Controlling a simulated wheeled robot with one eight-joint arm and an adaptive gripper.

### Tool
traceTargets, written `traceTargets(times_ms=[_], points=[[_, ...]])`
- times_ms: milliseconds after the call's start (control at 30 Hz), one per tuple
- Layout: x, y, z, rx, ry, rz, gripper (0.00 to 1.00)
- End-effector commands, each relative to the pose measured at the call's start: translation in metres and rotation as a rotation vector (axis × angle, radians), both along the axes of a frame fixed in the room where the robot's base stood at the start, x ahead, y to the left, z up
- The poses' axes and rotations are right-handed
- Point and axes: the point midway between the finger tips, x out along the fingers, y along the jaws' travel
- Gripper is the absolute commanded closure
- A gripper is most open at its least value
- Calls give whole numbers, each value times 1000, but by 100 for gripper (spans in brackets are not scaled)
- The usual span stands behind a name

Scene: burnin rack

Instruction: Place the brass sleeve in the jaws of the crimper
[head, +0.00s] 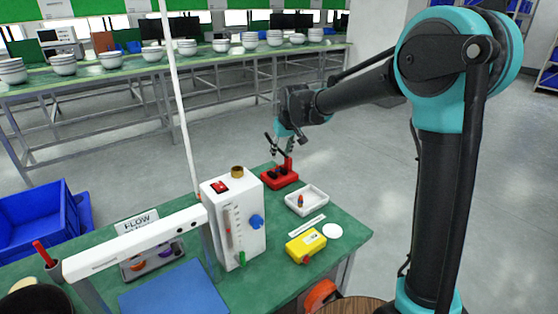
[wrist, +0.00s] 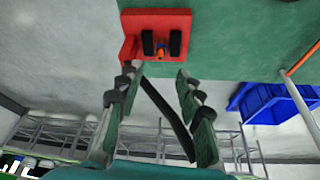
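The red crimper (head: 281,180) stands on the green bench, and its red base (wrist: 155,22) is at the top of the wrist view. Its two black jaws (wrist: 176,43) stand apart, with a small orange and blue piece (wrist: 161,49) between them; I cannot tell if it is the brass sleeve. A black lever (wrist: 165,117) slants up from the crimper, passing between my fingers in the wrist view. My gripper (wrist: 157,73) is open, with nothing held between its fingertips. In the head view my gripper (head: 285,145) is just above the crimper.
A white tray (head: 319,205) in front of the crimper holds a small upright orange and blue piece. A white flow meter (head: 248,240) stands tall to the left. A blue bin (wrist: 270,102) shows beyond the bench.

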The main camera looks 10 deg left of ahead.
Motion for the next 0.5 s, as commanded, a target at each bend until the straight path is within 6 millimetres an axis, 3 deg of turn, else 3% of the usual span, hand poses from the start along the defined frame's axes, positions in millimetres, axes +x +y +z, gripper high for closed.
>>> traceTargets(times_ms=[200,500], points=[[-9,-6,25,0,0,0,64],[-12,-14,30,0,0,-9,64]])
